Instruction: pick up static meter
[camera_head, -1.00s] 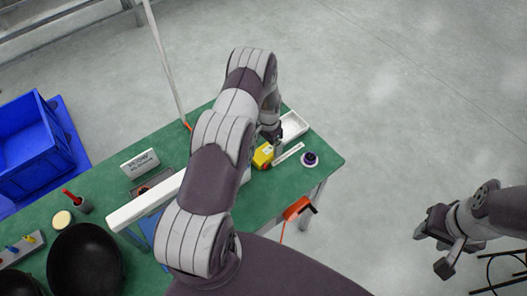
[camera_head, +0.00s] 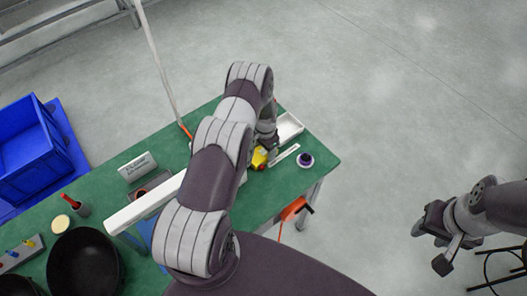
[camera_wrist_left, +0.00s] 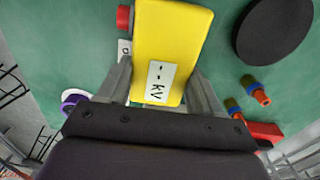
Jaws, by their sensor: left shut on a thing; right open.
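The static meter (camera_head: 259,158) is a yellow block with a red knob and a white label reading "- - kV". In the left wrist view the static meter (camera_wrist_left: 172,45) sits between the two fingers of my left gripper (camera_wrist_left: 160,90), which is shut on it. In the head view my left gripper (camera_head: 267,143) points down at the right part of the green table, and the arm partly covers the meter. I cannot tell whether the meter is off the table. My right gripper (camera_head: 436,240) is open and empty over the floor at the right.
The green table (camera_head: 230,210) holds a white tray (camera_head: 290,127), a purple-and-white round item (camera_head: 305,160), a white strip (camera_head: 285,155), a sign (camera_head: 137,167) and black bowls (camera_head: 83,262). An orange tool (camera_head: 294,208) hangs at the front edge. A blue crate (camera_head: 28,145) stands left.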

